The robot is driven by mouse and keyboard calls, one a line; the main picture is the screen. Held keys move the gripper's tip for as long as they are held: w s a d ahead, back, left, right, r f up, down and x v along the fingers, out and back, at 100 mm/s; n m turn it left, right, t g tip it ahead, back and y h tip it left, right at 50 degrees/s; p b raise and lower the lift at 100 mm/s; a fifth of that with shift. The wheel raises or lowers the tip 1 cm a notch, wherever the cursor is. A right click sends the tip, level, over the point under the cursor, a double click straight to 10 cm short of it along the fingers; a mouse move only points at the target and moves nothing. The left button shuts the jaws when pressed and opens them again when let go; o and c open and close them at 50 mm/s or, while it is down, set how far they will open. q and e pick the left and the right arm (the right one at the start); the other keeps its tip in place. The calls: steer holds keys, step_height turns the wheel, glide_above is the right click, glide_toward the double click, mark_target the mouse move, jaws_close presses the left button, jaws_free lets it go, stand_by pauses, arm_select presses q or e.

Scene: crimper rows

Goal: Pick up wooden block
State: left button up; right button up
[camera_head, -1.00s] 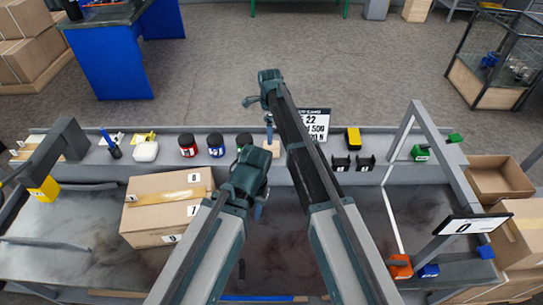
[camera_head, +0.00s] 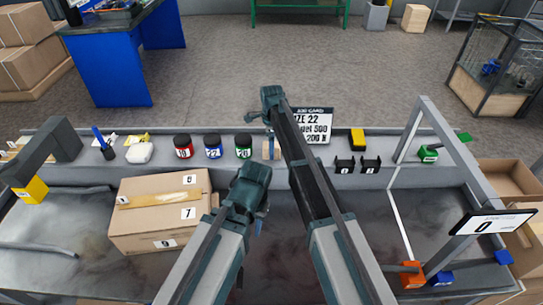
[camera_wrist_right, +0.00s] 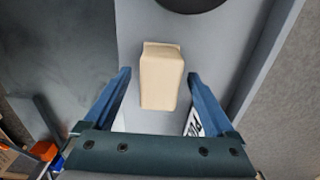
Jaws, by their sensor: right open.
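The wooden block (camera_wrist_right: 161,85) is pale tan and lies between the two blue fingers of my right gripper (camera_wrist_right: 158,76) in the right wrist view, with clear gaps on both sides. The right gripper is open and holds nothing. In the head view the block (camera_head: 271,152) sits on the grey shelf, partly hidden by my right arm, whose gripper (camera_head: 270,132) is above it. My left gripper (camera_head: 259,222) hangs over the dark worktop, right of the cardboard box; its fingers are too hidden to tell open from shut.
Red, blue and green-labelled jars (camera_head: 213,146) stand on the shelf left of the block. A label card (camera_head: 314,124) stands behind the right arm. Black holders (camera_head: 357,165) are to the right. The cardboard box (camera_head: 160,212) sits on the worktop.

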jaws_close()
stand_by(0.5)
steer(key=shift+r, duration=0.1)
